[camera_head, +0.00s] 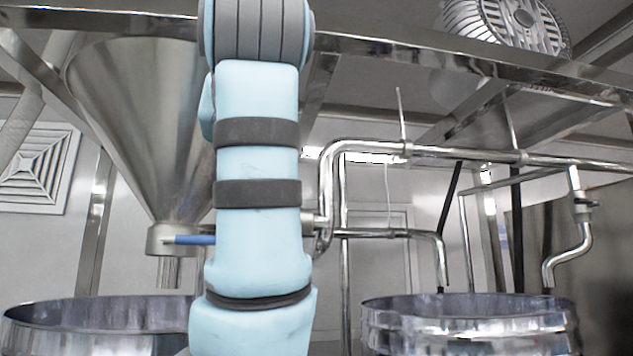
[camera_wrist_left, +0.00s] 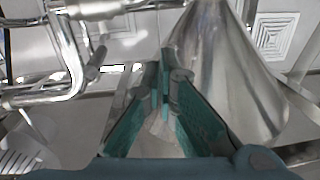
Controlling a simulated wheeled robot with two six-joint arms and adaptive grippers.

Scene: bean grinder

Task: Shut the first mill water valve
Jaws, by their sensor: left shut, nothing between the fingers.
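A valve with a small grey handle (camera_head: 585,204) sits on the thin steel pipe at the right in the head view. A blue lever (camera_head: 190,239) crosses the hopper's outlet, its right end reaching my arm's edge. I cannot tell which fitting is the first mill water valve. In the left wrist view, my left gripper (camera_wrist_left: 164,68) is shut and empty, between the pipework and the cone. A dark grey handle-like part (camera_wrist_left: 96,62) stands by a pipe to its left, apart from the fingers. My light-blue arm covers the middle of the head view and hides part of the pipework.
The steel cone hopper (camera_head: 140,120) hangs at the left and also fills the right of the wrist view (camera_wrist_left: 225,75). Open steel drums stand at the lower left (camera_head: 100,318) and right (camera_head: 470,325). A horizontal pipe (camera_head: 460,153) and a frame beam (camera_head: 450,58) run across.

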